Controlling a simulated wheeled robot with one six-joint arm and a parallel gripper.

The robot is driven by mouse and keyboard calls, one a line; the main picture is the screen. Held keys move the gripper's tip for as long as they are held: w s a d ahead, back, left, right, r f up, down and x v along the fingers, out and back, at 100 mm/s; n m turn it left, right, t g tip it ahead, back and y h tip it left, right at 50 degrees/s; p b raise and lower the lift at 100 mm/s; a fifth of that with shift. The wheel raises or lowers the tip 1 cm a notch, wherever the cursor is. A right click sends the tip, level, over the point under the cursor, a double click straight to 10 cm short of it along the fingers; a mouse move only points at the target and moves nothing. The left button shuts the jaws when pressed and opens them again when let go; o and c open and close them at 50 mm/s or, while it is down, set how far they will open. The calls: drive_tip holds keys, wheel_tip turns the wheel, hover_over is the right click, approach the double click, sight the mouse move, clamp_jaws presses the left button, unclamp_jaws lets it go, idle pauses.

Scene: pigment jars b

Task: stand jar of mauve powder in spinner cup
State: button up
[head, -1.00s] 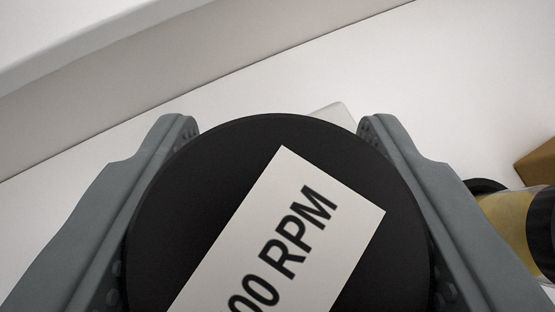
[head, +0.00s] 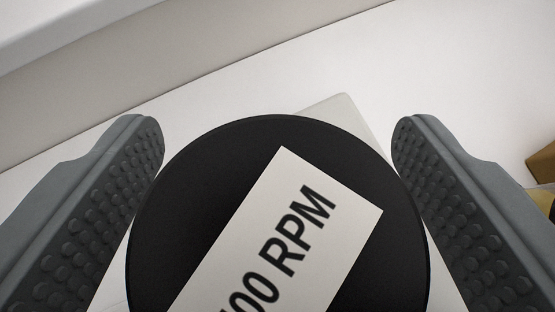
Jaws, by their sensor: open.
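My gripper (head: 278,130) is open, with a studded finger on each side of the lid and a gap on both sides. A pale grey block (head: 345,112) shows its corner behind and below the lid. The spinner cup is not visible; whether the jar stands in it cannot be told.
A yellowish jar (head: 541,195) is partly cut off at the right edge. A brown block (head: 544,163) lies just behind it. The white surface (head: 240,100) behind the lid is clear up to a pale wall or ledge at upper left.

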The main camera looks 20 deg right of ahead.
drive_tip(key=shift+s+r, duration=0.1)
drive_tip(key=v, duration=1.7)
drive_tip(key=shift+s, duration=0.1)
drive_tip(key=s+d+n+t+y, duration=0.1)
drive_tip(key=s+t, duration=0.2)
drive_tip(key=s, duration=1.1)
drive_tip(key=s+d+f+n+t+y, duration=0.1)
drive_tip(key=s+t, duration=0.3)
drive_tip(key=s, duration=0.9)
drive_tip(key=shift+s+d+n+y, duration=0.4)
drive_tip(key=shift+d+n, duration=0.1)
drive_tip(key=shift+d, duration=0.15)
